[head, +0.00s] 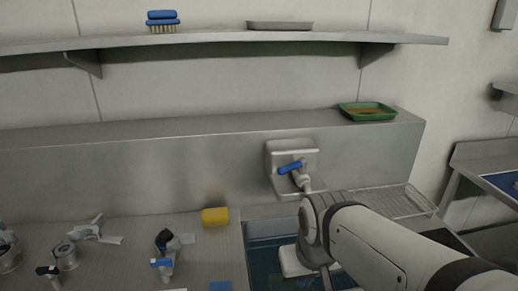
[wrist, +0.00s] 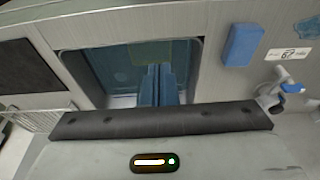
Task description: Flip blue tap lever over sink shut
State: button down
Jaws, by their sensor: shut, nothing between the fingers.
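The blue tap lever (head: 290,167) sits on a pale wall-mounted tap (head: 279,152) above the sink, in the head view. The lever lies aslant, its right end higher. The sink (head: 266,228) is below it, partly hidden by my arm; its basin also shows in the wrist view (wrist: 105,68). My gripper (wrist: 158,70) is shut and empty, its fingers together over the basin in the wrist view. In the head view my wrist is below the tap, apart from the lever, and the fingertips cannot be made out. The wrist view does not show the wall tap.
A yellow sponge (head: 215,217) lies left of the sink. Another blue-handled fitting (head: 162,262) and loose metal fittings (head: 88,230) are on the counter. A blue block (wrist: 241,45) lies beside the basin. A wire rack (head: 390,201) is right. A green tray (head: 367,112) stands on the ledge.

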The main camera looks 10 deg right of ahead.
jog(key=w+d+r+n+p, duration=0.1)
jog(key=w+r+n+p, duration=0.15)
jog(key=w+r, duration=0.85)
notch_tip(320, 180, up, 12)
jog(key=n+t+y+p, duration=0.1)
jog(key=n+y+p, duration=0.1)
jog(key=n+p, duration=0.1)
send_over(293, 167)
jog(key=w+a, duration=0.1)
jog(key=a, duration=0.2)
jog(key=shift+d+f, duration=0.2)
notch_tip(293, 167, down, 11)
jog(key=p, duration=0.2)
jog(key=shift+f, duration=0.15)
